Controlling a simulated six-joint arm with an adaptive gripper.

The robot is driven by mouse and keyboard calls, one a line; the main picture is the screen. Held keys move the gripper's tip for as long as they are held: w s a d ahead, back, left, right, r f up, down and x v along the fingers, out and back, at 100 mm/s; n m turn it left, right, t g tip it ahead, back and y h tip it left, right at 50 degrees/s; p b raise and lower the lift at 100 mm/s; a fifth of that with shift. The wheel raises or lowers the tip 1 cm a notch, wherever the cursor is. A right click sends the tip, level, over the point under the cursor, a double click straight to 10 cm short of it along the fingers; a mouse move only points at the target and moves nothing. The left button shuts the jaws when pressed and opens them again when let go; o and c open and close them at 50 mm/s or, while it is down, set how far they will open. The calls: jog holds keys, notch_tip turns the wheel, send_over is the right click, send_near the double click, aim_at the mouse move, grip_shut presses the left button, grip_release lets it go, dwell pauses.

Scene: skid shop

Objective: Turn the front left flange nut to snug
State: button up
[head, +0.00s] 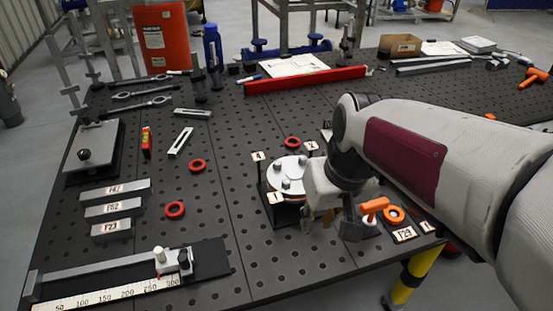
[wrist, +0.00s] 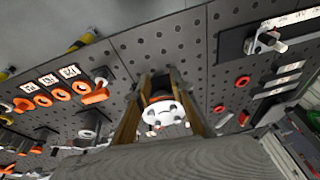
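The flange is a round white disc (head: 283,170) with several grey nuts on top, on a dark base with small numbered tags around it. In the head view, a nut (head: 285,183) shows near its front; my gripper hides the disc's right side. My gripper (head: 318,217) points down just right of and in front of the disc. In the wrist view, the two brown fingers of my gripper (wrist: 160,76) are spread, with the white disc (wrist: 163,117) and its dark nuts visible between them. No nut is seen held. Whether a finger touches anything is unclear.
An orange-handled tool (head: 374,207) and an orange ring (head: 394,214) lie right of my gripper. Red rings (head: 175,209) and labelled grey blocks (head: 114,208) lie left. A ruler fixture (head: 110,285) is at front left.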

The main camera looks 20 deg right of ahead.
jog(key=w+d+f+n+y, duration=0.1)
jog(key=w+d+n, duration=0.15)
jog(key=w, duration=0.75)
jog(key=n, duration=0.4)
send_near(288, 182)
jog(key=shift+s+d+f+n+t+y, duration=0.15)
jog(key=shift+d+f+n+t+y, duration=0.15)
jog(key=shift+f+y, duration=0.1)
jog(key=shift+x, duration=3.85)
jog(key=shift+a, duration=0.1)
grip_shut()
